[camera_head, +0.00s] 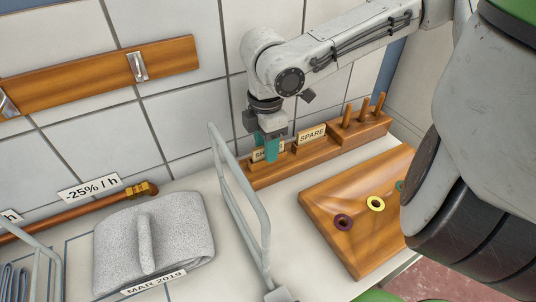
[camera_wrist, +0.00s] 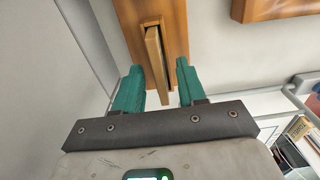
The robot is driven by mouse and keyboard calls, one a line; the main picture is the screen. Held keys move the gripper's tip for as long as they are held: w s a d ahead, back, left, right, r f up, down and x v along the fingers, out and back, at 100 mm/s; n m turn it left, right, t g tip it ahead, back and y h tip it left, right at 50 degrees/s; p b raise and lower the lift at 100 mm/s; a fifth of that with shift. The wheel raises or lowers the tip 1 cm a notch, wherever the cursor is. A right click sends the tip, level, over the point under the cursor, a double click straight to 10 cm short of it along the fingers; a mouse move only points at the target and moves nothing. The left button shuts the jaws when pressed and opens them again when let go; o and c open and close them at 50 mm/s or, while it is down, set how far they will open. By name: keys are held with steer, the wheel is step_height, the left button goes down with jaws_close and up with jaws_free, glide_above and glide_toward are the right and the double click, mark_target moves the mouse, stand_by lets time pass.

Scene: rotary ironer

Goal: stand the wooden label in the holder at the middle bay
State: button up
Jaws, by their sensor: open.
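A small wooden label with letters beginning "SH" (camera_head: 259,155) stands in the wooden rack (camera_head: 318,152) by the tiled wall; the rest of its text is hidden behind a finger. A second label reading "SPARE" (camera_head: 312,134) stands to its right. My gripper (camera_head: 270,147) is open, with its teal fingers down at the "SH" label. In the wrist view my gripper (camera_wrist: 160,82) has one finger on each side of a thin wooden label (camera_wrist: 155,58), which stands in a slot. A gap shows on each side. I cannot make out the middle-bay holder.
A grey metal divider frame (camera_head: 226,180) stands just left of the rack. Left of it lies a folded grey cloth (camera_head: 170,235), with a "MAR 2019" tag (camera_head: 153,283) in front. A board with coloured rings (camera_head: 345,190) lies right. A copper pipe (camera_head: 85,212) runs along the wall.

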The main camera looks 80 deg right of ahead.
steer(key=shift+f, duration=0.2)
jaws_close()
steer(key=shift+r, duration=0.1)
stand_by(0.5)
